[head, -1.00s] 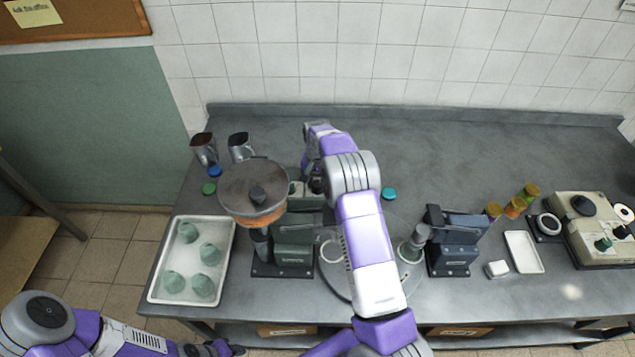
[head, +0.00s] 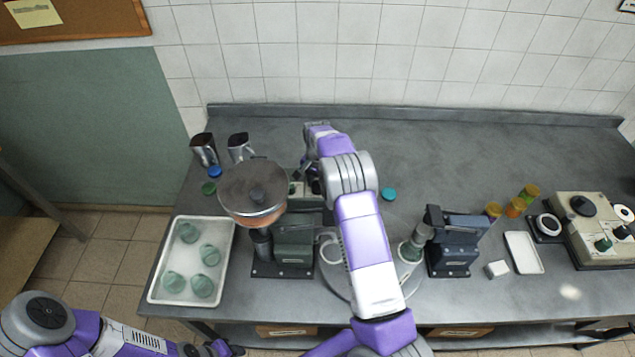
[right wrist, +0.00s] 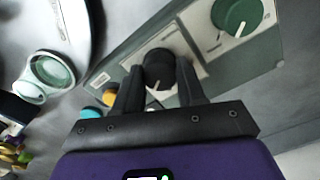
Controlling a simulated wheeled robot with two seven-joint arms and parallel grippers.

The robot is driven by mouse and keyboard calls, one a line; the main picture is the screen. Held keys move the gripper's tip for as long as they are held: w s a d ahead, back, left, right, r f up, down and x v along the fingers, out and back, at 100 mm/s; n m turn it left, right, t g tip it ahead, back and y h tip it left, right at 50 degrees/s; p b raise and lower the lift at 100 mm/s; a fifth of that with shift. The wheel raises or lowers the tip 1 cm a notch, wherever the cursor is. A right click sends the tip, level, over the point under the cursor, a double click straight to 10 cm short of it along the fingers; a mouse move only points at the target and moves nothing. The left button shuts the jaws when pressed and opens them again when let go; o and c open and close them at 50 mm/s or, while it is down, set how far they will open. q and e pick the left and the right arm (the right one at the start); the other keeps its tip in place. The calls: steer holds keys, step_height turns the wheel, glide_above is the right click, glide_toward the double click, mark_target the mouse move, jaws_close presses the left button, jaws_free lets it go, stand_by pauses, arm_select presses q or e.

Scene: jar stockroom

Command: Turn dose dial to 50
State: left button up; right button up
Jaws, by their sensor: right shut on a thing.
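In the right wrist view a black dial (right wrist: 158,66) with a white pointer line sits on a light plate of a grey-green control box (right wrist: 212,75). My right gripper (right wrist: 161,82) is shut on this dial, one finger on each side. The pointer is at the dial's lower side in that view; the scale marks are too small to read. A green dial (right wrist: 236,13) with a white pointer is beside it. In the head view the box (head: 311,202) is behind the hopper machine, partly hidden by my right arm. My left gripper (head: 218,349) is at the bottom left, away from the table; its fingers are unclear.
A hopper machine (head: 294,245) stands left of my right arm, next to a white tray (head: 153,292) of several green jars. A dark blue machine (head: 459,240) stands to the right. Metal cups (head: 204,148) and coloured lids (head: 389,194) are nearby. The back of the table is clear.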

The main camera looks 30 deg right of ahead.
mark_target(318, 184)
steer(key=o, duration=1.1)
steer(key=shift+c, duration=0.2)
steer(key=shift+r, duration=0.1)
step_height(318, 184, up, 7)
steer(key=shift+r, duration=0.2)
